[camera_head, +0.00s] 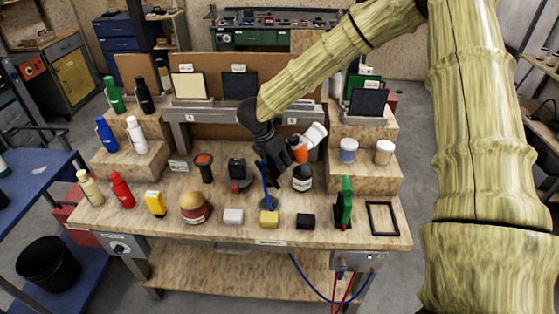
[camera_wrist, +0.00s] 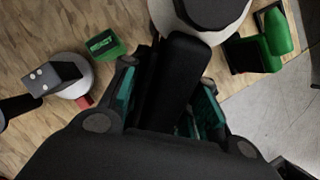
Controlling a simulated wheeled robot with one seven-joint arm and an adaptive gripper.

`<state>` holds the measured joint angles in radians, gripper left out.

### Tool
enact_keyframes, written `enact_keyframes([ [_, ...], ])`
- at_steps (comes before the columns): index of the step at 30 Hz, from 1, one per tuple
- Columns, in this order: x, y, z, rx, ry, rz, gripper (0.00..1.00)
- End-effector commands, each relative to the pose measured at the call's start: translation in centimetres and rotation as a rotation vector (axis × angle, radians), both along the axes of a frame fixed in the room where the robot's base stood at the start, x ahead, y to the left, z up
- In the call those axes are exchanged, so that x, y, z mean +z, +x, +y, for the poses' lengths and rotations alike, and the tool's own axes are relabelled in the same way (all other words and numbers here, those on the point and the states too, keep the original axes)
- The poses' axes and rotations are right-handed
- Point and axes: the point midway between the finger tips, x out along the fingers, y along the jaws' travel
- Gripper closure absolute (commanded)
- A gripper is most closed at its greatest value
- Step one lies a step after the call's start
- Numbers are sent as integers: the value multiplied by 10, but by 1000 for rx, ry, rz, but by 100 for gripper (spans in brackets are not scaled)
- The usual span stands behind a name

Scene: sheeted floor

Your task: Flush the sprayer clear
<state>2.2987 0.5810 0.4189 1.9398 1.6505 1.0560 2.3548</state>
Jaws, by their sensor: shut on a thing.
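The sprayer shows in the head view as a white cup (camera_head: 315,134) with an orange part (camera_head: 300,155) below it, tilted to the right. My gripper (camera_head: 285,156) is beside it, above the middle of the bench. In the wrist view, my gripper (camera_wrist: 172,105) is shut on a black part (camera_wrist: 178,75) of the sprayer between its teal-lined fingers. A white round body with a black top (camera_wrist: 207,12) shows at the upper edge. A blue hose (camera_head: 266,188) runs from near the gripper down to the bench top. The nozzle and trigger cannot be made out.
A dark container with a white band (camera_head: 302,178) stands just below the sprayer. Bottles (camera_head: 121,190) stand left.

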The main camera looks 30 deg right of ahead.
Motion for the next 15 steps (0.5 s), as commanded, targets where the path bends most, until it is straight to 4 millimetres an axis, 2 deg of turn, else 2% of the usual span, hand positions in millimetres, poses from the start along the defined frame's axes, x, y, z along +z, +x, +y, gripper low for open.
enact_keyframes([
  [8,2,1,0,0,-1,-1,77],
  [15,13,1,0,1,0,-2,77],
])
